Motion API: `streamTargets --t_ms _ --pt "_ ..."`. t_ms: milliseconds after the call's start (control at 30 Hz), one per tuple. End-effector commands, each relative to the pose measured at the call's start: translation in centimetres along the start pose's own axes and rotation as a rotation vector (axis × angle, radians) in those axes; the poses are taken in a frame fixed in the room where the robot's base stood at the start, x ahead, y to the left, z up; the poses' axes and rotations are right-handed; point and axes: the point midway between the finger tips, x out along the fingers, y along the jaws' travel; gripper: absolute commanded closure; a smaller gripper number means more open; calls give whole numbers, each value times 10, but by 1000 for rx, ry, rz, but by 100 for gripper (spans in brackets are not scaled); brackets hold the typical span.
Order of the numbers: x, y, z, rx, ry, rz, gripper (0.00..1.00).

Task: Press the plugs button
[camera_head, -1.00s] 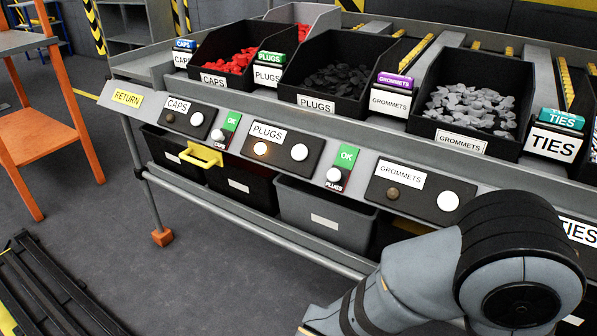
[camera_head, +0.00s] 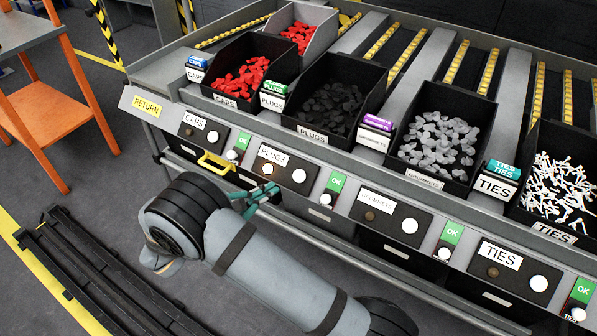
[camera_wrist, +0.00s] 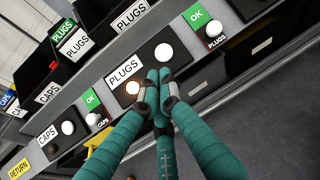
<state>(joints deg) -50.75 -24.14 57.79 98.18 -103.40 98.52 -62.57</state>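The plugs panel (camera_head: 283,171) is a dark plate with a PLUGS label, a lit lamp (camera_head: 267,169) at left and a round white button (camera_head: 299,176) at right. In the wrist view the white button (camera_wrist: 163,52) stands clear just beyond my fingertips, and the glowing lamp (camera_wrist: 132,87) is just left of them. My gripper (camera_wrist: 160,76) has teal fingers drawn together at their tips, with nothing held. In the head view my gripper (camera_head: 272,190) is in front of the panel, below the lamp and button. I cannot tell whether it touches the panel.
A small white button on a green OK plate (camera_head: 332,190) is right of the plugs panel. The caps panel (camera_head: 202,130) is left, the grommets panel (camera_head: 390,215) right. A yellow handle (camera_head: 216,164) juts out below. Bins of parts, including the black plugs bin (camera_head: 318,136), stand above.

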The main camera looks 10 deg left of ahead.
Motion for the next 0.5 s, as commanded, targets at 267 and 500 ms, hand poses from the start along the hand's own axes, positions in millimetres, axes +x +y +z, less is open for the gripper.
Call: streamTargets --t_ms 267,500 --pt "-9 -25 62 -328 -196 -141 100" --pt "-10 -30 63 -396 -192 -164 100"
